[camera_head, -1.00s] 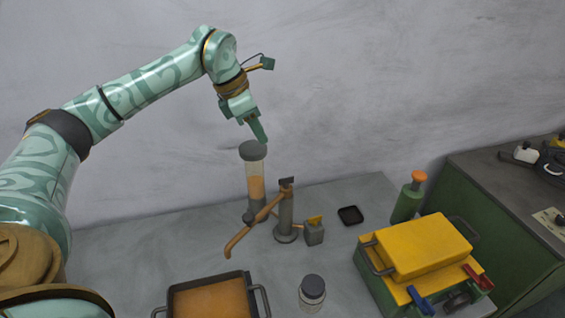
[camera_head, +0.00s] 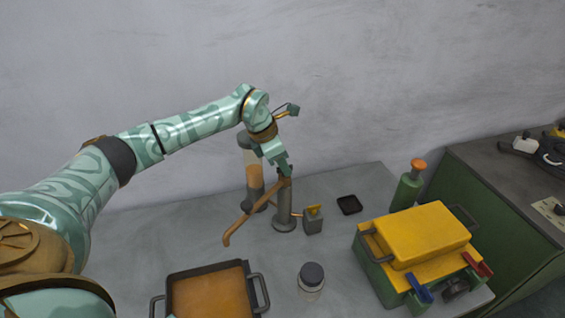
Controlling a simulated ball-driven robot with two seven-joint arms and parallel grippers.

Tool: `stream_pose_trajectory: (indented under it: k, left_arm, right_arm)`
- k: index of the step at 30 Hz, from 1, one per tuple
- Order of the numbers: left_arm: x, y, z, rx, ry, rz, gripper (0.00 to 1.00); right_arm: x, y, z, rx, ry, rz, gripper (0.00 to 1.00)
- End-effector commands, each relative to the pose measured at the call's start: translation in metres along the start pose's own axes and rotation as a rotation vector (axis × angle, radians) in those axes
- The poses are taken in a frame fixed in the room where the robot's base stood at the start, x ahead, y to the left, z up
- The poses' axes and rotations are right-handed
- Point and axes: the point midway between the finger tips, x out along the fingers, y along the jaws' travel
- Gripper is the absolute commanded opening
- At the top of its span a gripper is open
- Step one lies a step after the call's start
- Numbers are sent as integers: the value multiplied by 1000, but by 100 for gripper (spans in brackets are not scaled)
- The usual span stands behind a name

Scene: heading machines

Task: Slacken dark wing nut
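A grey upright post (camera_head: 284,208) on a round base stands on the bench, with a long orange-brown arm (camera_head: 238,224) reaching down to the left. The dark wing nut at the top of the post is mostly hidden behind my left gripper (camera_head: 285,172). The fingertips are right at the top of the post, pointing down. I cannot tell whether they touch the nut or how far apart they are. My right gripper is not in view.
A tall jar (camera_head: 254,178) with orange contents stands just behind the post. A small grey block (camera_head: 313,222), a black dish (camera_head: 349,205) and a lidded jar (camera_head: 312,274) are nearby. A brown-filled tray (camera_head: 210,297), a yellow-topped green box (camera_head: 425,236) and a green bottle (camera_head: 407,187) surround them.

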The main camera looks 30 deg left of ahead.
Motion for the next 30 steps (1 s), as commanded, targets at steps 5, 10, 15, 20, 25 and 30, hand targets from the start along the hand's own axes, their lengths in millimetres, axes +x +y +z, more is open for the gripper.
stream_pose_trajectory:
  k: [5, 10, 15, 20, 25, 30]
  left_arm:
    - [0, 0, 0, 0, 0, 0, 24]
    - [0, 0, 0, 0, 0, 0, 0]
    - [0, 0, 0, 0, 2, -1, 0]
    - [1, -1, -1, -10, 3, 3, 0]
    - [0, -2, -1, -60, 6, 23, 0]
    - [0, -3, -1, -160, 7, 63, 0]
  right_arm:
    - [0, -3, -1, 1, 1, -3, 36]
    - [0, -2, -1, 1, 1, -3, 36]
    - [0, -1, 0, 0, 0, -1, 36]
    - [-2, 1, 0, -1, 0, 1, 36]
    - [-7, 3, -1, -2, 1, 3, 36]
    - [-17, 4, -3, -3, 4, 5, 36]
